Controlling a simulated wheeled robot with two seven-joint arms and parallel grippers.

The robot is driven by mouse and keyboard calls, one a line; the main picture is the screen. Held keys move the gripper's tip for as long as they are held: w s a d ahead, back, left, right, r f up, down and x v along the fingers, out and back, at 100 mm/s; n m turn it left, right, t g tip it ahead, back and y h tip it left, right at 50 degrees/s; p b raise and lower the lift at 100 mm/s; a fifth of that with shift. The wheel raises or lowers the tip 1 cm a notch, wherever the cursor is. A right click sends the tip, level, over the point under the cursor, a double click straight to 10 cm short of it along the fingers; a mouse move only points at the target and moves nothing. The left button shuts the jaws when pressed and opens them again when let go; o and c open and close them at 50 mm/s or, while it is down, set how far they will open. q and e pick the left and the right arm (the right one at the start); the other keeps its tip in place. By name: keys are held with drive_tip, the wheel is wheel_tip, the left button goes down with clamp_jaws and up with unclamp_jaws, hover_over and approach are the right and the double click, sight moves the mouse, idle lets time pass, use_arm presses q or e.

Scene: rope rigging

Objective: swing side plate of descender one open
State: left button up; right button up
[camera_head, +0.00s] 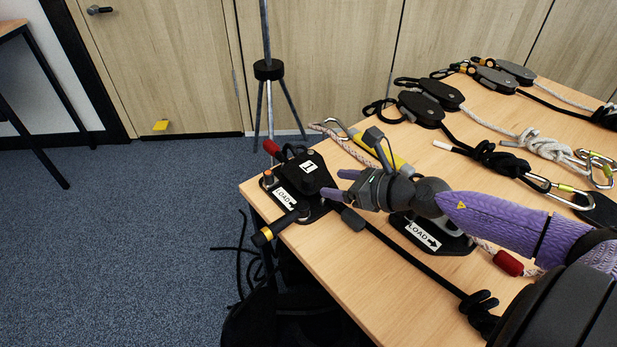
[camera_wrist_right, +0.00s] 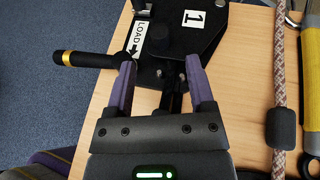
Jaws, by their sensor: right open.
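Descender one (camera_head: 306,170), a black device with a white "1" label and a LOAD arrow label, lies at the table's near left corner. It also shows at the top of the right wrist view (camera_wrist_right: 185,30). Its black handle (camera_head: 272,231) with a gold band sticks out past the table edge. The plate with the "1" appears to lie over the body. A black rope (camera_head: 400,253) runs from it to a knot. My right gripper (camera_head: 335,183) is open and empty, its purple fingertips at the descender's near right side. Whether they touch it is unclear. My left gripper is out of view.
A second descender (camera_head: 432,240) with a LOAD label lies beneath my right wrist. A yellow-and-grey tool (camera_head: 385,152) and a patterned rope lie behind the gripper. Pulleys (camera_head: 432,95), ropes and carabiners (camera_head: 570,193) fill the far right. A tripod stand (camera_head: 268,70) stands beyond the table.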

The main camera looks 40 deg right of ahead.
sight(312, 180)
drive_tip(key=x, duration=0.7)
drive_tip(key=shift+w+a+f+b, duration=0.15)
drive_tip(key=shift+w+b, duration=0.2)
drive_tip(key=shift+b, duration=0.05)
clamp_jaws()
idle(0.4)
idle(0.4)
